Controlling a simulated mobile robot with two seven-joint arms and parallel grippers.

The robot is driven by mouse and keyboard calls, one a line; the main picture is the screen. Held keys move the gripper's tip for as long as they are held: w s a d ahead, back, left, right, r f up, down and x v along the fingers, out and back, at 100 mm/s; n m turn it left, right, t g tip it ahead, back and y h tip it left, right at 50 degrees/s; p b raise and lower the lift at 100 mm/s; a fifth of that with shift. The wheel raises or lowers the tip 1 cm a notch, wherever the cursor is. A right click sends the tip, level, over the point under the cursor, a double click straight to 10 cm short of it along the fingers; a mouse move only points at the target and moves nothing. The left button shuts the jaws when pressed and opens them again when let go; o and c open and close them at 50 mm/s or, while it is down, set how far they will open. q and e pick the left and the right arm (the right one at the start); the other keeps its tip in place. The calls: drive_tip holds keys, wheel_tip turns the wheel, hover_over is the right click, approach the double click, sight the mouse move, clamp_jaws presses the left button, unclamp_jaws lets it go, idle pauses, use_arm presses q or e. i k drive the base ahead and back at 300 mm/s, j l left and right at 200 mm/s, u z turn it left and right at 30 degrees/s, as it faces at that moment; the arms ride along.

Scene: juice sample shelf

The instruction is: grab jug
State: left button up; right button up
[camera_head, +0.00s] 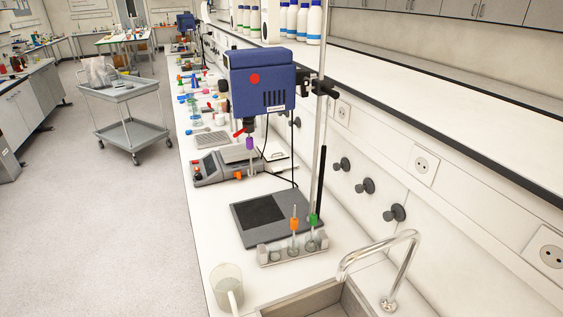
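A clear, pale jug (226,287) stands upright on the white bench near its front left edge, at the bottom of the head view. Its handle (233,302) faces toward me. The jug looks empty. Neither of my grippers shows in the head view, so I see nothing touching the jug.
A sink (318,302) with a curved metal tap (380,256) lies right of the jug. Behind it stand a rack (292,250) with glassware and a blue stirrer (262,80) on a dark base (262,217). A grey trolley (122,112) stands on the open floor at left.

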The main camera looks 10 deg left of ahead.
sight(226, 280)
drive_tip(key=j+u, duration=0.1)
drive_tip(key=u, duration=0.25)
drive_tip(key=j+u, duration=0.15)
drive_tip(key=u, duration=0.15)
